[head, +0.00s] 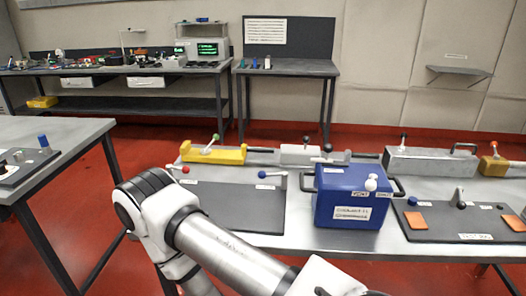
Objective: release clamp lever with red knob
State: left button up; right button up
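A small lever with a red knob (185,169) stands at the back left of the dark mat (225,212) on the near table. Part of it is small and hard to make out. Another reddish knob (495,146) tops a lever on the orange-yellow block (493,166) at the right edge. A lever with a blue knob (263,174) is on the same dark mat. One of my arms crosses the foreground, its elbow left and its forearm running down right. Neither gripper shows in the picture, and no gripper touches a lever.
A blue box (352,205) with side handles and a white knob stands mid-table. A yellow clamp block (214,154) and grey blocks (430,162) line the back. A right-hand mat (458,228) bears orange pads. Another table (60,135) stands left, with red floor between.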

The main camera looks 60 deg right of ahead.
aim_at(186, 169)
jog(key=z, duration=1.25)
jog(key=i+j+z, duration=0.15)
jog(key=j+z, duration=0.15)
jog(key=i+j+z, duration=0.1)
jog(key=j+z, duration=0.2)
jog(key=j, duration=0.25)
